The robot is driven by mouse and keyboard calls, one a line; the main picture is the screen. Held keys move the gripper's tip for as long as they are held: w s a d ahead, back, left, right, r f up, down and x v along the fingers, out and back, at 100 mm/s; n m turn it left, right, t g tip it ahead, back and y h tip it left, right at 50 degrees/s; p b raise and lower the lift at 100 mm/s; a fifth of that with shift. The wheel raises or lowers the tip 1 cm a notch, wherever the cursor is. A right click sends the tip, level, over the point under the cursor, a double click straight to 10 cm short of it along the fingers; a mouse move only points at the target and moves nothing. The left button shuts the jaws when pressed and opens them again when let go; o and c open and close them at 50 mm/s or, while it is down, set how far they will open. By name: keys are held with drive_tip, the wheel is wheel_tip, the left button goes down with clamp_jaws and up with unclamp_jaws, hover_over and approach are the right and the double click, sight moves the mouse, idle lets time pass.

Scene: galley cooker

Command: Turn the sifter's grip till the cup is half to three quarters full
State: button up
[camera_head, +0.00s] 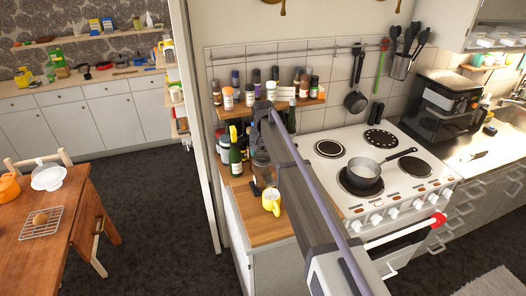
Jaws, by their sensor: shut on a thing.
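The yellow cup (271,203) stands on the wooden counter left of the cooker, below the end of my arm. How full it is cannot be told at this size. A dark, see-through vessel (263,171), seemingly the sifter, is just above and behind the cup, partly hidden by my arm. My gripper (262,134) is at the far end of my arm, above this vessel, and is shut on what seems to be the sifter's grip. The fingers and the grip are small and mostly hidden.
Bottles (235,152) stand close behind and left of the vessel. A spice shelf (238,108) hangs on the wall above. A saucepan (364,174) sits on the white cooker (330,182) to the right. The floor (150,190) left of the counter is clear.

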sight(263, 151)
idle(0.3)
drive_tip(key=o, duration=0.9)
drive_tip(key=shift+o, duration=0.2)
wheel_tip(263, 151, up, 11)
drive_tip(key=p, duration=1)
drive_tip(key=shift+f+p, duration=0.15)
drive_tip(key=shift+p, duration=0.25)
